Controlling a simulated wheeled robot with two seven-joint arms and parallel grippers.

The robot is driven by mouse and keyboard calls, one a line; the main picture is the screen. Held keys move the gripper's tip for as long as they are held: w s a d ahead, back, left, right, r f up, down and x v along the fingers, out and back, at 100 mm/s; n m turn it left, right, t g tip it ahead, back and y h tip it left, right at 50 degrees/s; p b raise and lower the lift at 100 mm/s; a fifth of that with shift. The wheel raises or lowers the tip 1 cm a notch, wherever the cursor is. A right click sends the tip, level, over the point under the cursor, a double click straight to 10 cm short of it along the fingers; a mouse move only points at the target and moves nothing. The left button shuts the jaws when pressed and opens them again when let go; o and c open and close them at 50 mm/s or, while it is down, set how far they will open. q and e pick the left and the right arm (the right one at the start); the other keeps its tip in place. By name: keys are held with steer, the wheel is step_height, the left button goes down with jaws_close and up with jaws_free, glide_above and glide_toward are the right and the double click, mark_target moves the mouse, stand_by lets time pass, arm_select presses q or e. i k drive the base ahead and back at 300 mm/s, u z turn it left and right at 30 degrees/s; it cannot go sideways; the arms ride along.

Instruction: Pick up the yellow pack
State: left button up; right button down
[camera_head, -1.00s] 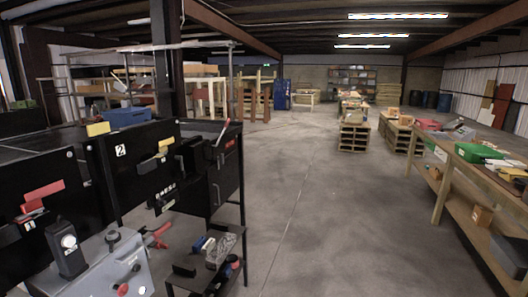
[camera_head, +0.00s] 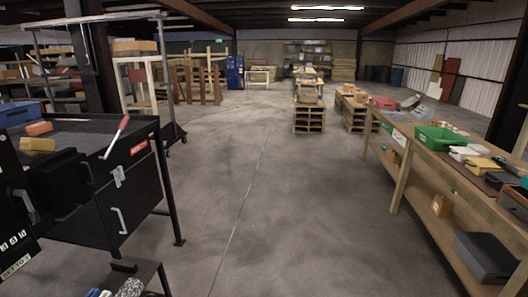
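A small yellow block-shaped pack (camera_head: 38,145) lies at the left, on or beside the top of a black machine. A similar orange-red pack (camera_head: 39,128) lies just behind it. Another flat yellow item (camera_head: 484,165) lies on the wooden bench at the right; I cannot tell exactly what it is. Neither of my grippers shows in the head view, so their state and distance from the packs are hidden.
The black machine (camera_head: 105,180) has a red-handled lever (camera_head: 115,137) and a reject label (camera_head: 138,147). A blue box (camera_head: 20,113) is behind it. The wooden bench (camera_head: 405,174) holds a green bin (camera_head: 438,139). Open concrete floor (camera_head: 270,200) lies between them.

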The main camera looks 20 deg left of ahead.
mark_target(25, 144)
steer(key=u, duration=0.2)
steer(key=i, duration=2.35)
steer(key=u, duration=0.45)
steer(key=i, duration=2.4)
steer(key=u, duration=0.5)
steer(key=i, duration=2.65)
steer(key=u, duration=0.9)
steer(key=i, duration=1.7)
steer(key=u, duration=1.95)
steer(key=i, duration=1.15)
steer(key=u, duration=1.3)
steer(key=i, duration=1.55)
steer(key=u, duration=0.3)
